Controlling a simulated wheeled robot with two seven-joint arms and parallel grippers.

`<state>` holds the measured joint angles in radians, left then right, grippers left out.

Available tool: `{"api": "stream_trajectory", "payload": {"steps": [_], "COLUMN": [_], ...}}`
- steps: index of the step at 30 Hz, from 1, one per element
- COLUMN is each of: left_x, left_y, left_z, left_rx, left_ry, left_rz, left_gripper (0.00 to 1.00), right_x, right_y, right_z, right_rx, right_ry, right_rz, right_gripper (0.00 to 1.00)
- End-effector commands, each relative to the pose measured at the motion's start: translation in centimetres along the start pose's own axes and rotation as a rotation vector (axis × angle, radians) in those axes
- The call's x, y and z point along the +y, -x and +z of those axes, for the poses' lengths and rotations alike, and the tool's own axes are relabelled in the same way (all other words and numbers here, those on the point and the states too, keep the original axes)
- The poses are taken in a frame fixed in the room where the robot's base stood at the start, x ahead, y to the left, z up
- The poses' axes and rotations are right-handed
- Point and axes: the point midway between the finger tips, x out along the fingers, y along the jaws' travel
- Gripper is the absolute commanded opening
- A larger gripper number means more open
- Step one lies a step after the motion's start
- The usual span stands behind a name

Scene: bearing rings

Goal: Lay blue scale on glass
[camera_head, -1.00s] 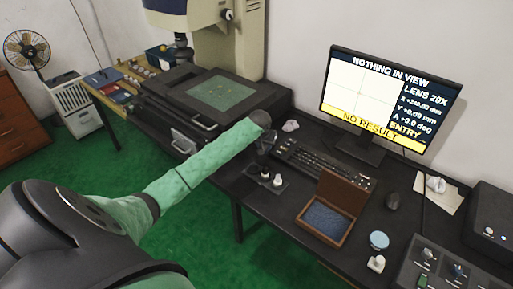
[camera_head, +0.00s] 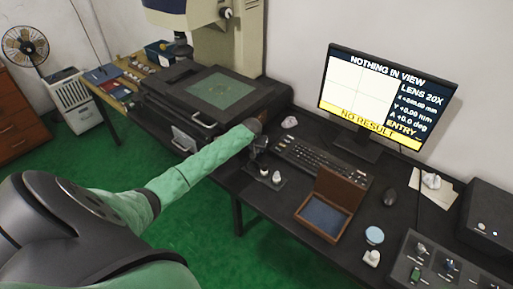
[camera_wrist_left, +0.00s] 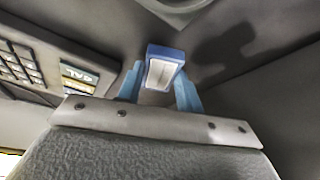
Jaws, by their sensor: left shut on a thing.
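In the left wrist view, the blue fingers of my left gripper (camera_wrist_left: 160,88) are shut on a small blue-edged block with a pale face, which looks like the blue scale (camera_wrist_left: 162,67). In the head view, my left gripper (camera_head: 258,148) is small and partly hidden by its wrist, above the table left of the keyboard; the held scale cannot be made out there. The glass (camera_head: 222,90) is a greenish plate in the dark measuring stage (camera_head: 178,80), farther back and left of the gripper. My right gripper is not in view.
An open wooden box (camera_head: 325,222) with a blue lining stands right of the gripper. A dark pad (camera_head: 262,188) with small pale pieces lies below it. The keyboard (camera_head: 308,162), monitor (camera_head: 385,95), mouse (camera_head: 389,197) and control panel (camera_head: 440,268) fill the right side.

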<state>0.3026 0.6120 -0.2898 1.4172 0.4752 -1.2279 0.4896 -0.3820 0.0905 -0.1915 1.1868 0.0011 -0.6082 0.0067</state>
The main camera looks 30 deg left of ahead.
Motion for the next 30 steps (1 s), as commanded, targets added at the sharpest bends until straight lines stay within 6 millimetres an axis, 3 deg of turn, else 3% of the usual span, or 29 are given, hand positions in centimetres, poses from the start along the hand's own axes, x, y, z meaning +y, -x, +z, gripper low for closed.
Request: {"api": "stream_trajectory", "payload": {"steps": [6, 7, 9, 10, 22, 30], "left_x": [0.0, 0.0, 0.0, 0.0, 0.0, 0.0], "left_y": [-0.2, -0.2, -0.2, -0.2, 0.4, 4.8], "left_z": [0.1, 0.1, 0.1, 0.1, 0.0, 0.0], "left_rx": [0.0, 0.0, 0.0, 0.0, 0.001, 0.002], "left_ry": [0.0, 0.0, 0.0, 0.0, 0.0, -0.001], "left_rz": [0.0, 0.0, 0.0, 0.0, 0.001, 0.001], "left_gripper": [0.12, 0.42, 0.55, 0.57, 0.57, 0.57], "right_x": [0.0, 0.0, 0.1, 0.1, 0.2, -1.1], "right_y": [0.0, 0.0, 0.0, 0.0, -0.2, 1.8], "right_z": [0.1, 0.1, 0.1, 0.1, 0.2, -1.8], "right_rx": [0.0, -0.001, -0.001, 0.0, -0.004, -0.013], "right_ry": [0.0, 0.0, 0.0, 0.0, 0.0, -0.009], "right_rz": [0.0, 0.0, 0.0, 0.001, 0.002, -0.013], "right_gripper": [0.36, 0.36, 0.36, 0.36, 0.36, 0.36]}}
